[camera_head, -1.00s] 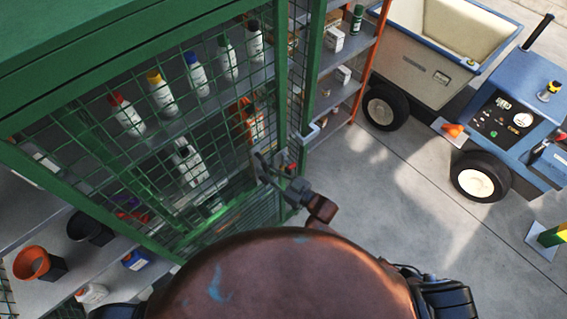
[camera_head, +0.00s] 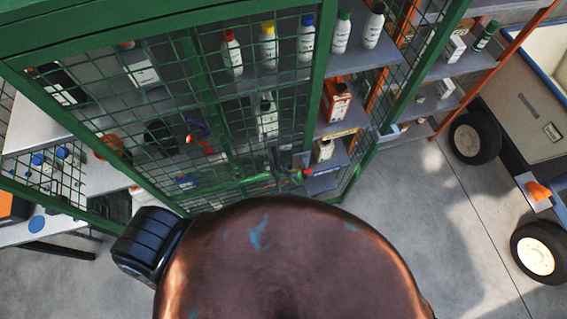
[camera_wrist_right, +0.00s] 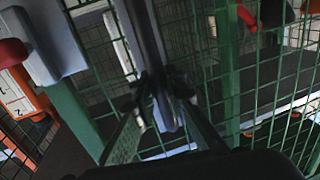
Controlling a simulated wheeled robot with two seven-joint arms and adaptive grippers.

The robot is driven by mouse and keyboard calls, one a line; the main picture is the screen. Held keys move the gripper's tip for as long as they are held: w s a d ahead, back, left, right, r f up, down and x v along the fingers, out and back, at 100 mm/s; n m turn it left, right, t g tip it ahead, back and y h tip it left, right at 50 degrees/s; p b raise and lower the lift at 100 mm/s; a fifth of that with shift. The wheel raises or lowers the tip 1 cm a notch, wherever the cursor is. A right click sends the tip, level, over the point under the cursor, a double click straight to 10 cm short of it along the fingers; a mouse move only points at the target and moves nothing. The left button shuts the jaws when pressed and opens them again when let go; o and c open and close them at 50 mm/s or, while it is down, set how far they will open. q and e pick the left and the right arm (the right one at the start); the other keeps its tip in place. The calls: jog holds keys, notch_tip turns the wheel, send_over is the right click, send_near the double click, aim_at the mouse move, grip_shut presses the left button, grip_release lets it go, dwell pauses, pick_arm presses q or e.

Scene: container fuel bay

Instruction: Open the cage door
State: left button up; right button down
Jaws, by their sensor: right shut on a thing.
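The cage door (camera_head: 316,95) is a green frame with wire mesh. My right gripper (camera_head: 282,167) is small and partly hidden at the door's lower right edge. In the right wrist view, my right gripper (camera_wrist_right: 163,98) is shut on a grey upright bar, the door handle (camera_wrist_right: 143,35), with green mesh on both sides. A grey block (camera_wrist_right: 48,38) and a red knob (camera_wrist_right: 12,52) show at upper left there. My left gripper is not in view.
Shelves with bottles (camera_head: 305,42) and an orange container (camera_head: 335,100) stand behind the door. A wheeled cart (camera_head: 535,85) stands at right. The grey floor (camera_head: 420,220) between cage and cart is clear. A low table (camera_head: 30,232) is at left.

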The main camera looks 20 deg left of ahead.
jog(key=shift+a, duration=0.1)
jog(key=c, duration=1.9)
grip_release()
jog(key=shift+c, duration=0.2)
jog(key=v, duration=1.2)
